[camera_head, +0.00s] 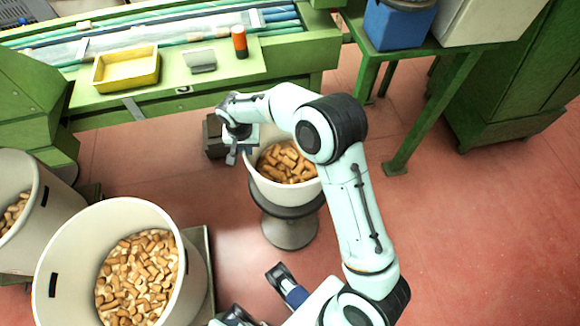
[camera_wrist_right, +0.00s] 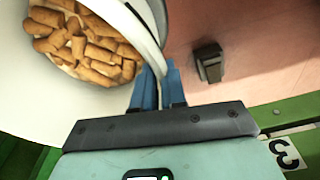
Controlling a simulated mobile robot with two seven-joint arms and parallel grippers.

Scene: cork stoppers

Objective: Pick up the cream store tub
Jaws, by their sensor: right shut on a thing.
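The cream store tub (camera_head: 268,187) is a round pale bucket holding brown cork stoppers. In the head view it sits on or just over a grey pedestal stool, and I cannot tell if there is a gap. My right gripper (camera_head: 240,152) is at the tub's far left rim. In the right wrist view its blue fingers (camera_wrist_right: 159,90) are shut on the tub wall (camera_wrist_right: 135,50), with corks on the inner side. Parts of what looks like my left gripper (camera_head: 262,297) show at the bottom edge of the head view, cut off and away from the tub.
Two larger cork tubs stand at left, one in front (camera_head: 60,262) and one behind (camera_head: 45,190). A green machine bench (camera_head: 210,85) with a yellow tray (camera_head: 125,69) runs along the back. A green table (camera_head: 445,65) stands at back right. The red floor at right is clear.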

